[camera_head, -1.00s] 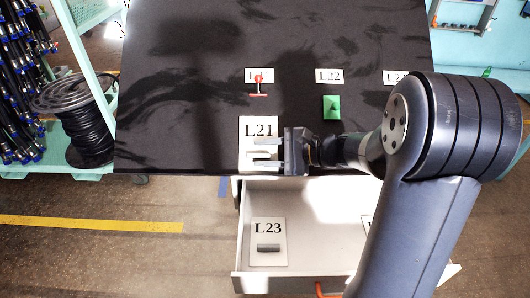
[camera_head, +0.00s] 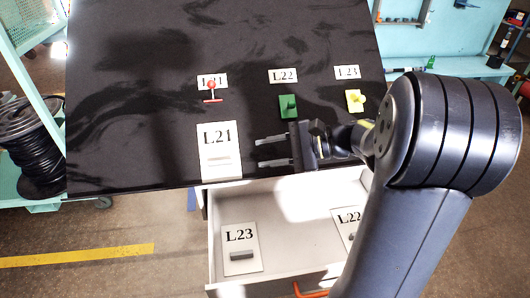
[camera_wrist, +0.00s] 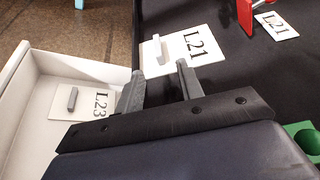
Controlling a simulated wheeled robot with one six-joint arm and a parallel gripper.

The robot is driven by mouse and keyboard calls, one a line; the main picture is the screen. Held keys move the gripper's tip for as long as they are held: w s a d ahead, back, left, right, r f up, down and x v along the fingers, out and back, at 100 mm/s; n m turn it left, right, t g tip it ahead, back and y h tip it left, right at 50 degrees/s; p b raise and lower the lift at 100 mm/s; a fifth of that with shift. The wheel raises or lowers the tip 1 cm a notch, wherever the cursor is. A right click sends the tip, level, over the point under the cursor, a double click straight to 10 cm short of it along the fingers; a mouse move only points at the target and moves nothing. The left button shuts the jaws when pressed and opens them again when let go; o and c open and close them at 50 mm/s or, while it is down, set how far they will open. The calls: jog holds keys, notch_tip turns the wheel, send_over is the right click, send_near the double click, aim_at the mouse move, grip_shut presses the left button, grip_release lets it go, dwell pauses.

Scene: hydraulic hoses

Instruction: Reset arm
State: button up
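My gripper (camera_head: 272,151) is open and empty above the front edge of the black table, just right of the white L21 plate (camera_head: 219,166). Its two fingers (camera_wrist: 160,88) also show apart in the wrist view, with nothing between them. The L21 plate lies on the table with a small grey handle on it; it also shows in the wrist view (camera_wrist: 205,48). My arm reaches in from the right and hides part of the table and drawer.
An open white drawer (camera_head: 290,205) below the table holds an L23 plate (camera_head: 240,262) and an L22 plate (camera_head: 346,216). A red piece (camera_head: 212,92), a green piece (camera_head: 288,107) and a yellow piece (camera_head: 354,101) stand by labels on the table (camera_head: 130,110).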

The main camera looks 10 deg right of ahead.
aim_at(226, 163)
jog(key=x, duration=0.3)
jog(key=p+x, duration=0.1)
jog(key=x, duration=0.3)
jog(key=r+p+x, duration=0.1)
jog(key=x, duration=0.2)
jog(key=shift+a+f, duration=0.15)
jog(key=shift+a, duration=0.25)
jog(key=shift+s+r+p, duration=0.35)
jog(key=shift+s+p, duration=0.05)
jog(key=shift+s, duration=0.05)
